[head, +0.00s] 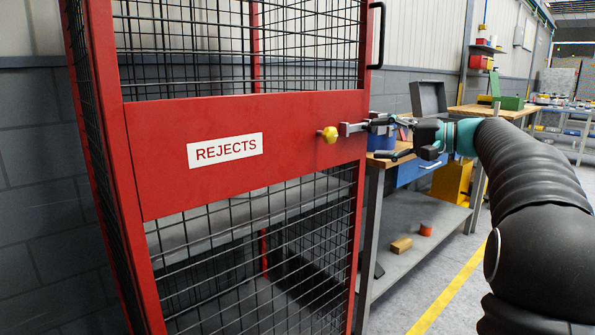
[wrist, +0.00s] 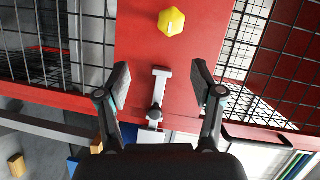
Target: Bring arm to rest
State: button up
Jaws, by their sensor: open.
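My gripper (head: 402,138) is at the right edge of the red cage, at the end of my black-sleeved arm. In the wrist view my gripper (wrist: 161,82) is open, its two fingers spread wide with nothing held between them. A grey metal latch (wrist: 158,98) on the red panel shows in the gap between the fingers; I cannot tell how close they are to it. A yellow knob (wrist: 171,21) sits on the panel beyond the fingertips. The knob (head: 329,135) is left of my gripper in the head view, with the latch (head: 352,128) beside it.
The red mesh cage (head: 240,112) labelled REJECTS stands left and close, with a black handle (head: 378,35) high on its right edge. A workbench (head: 376,175) with a blue drawer is behind my gripper. Open floor with a yellow line (head: 447,300) lies below my arm.

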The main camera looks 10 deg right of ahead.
jog(key=s+f+m+g+h, duration=0.1)
jog(key=s+f+m+h, duration=0.15)
jog(key=f, duration=0.65)
jog(key=s+f+m+g+h, duration=0.1)
jog(key=s+f+g+h, duration=0.2)
jog(key=f, duration=0.7)
jog(key=s+a+f+n+h, duration=0.2)
jog(key=s+a+f, duration=0.1)
jog(key=s, duration=0.7)
jog(key=s+a+f+n+h, duration=0.3)
jog(key=s+a, duration=0.1)
jog(key=s, duration=0.6)
jog(key=s+a+f+n+h, duration=0.3)
jog(key=s+f, duration=0.1)
jog(key=s, duration=0.6)
jog(key=shift+a, duration=0.3)
jog(key=shift+n, duration=0.25)
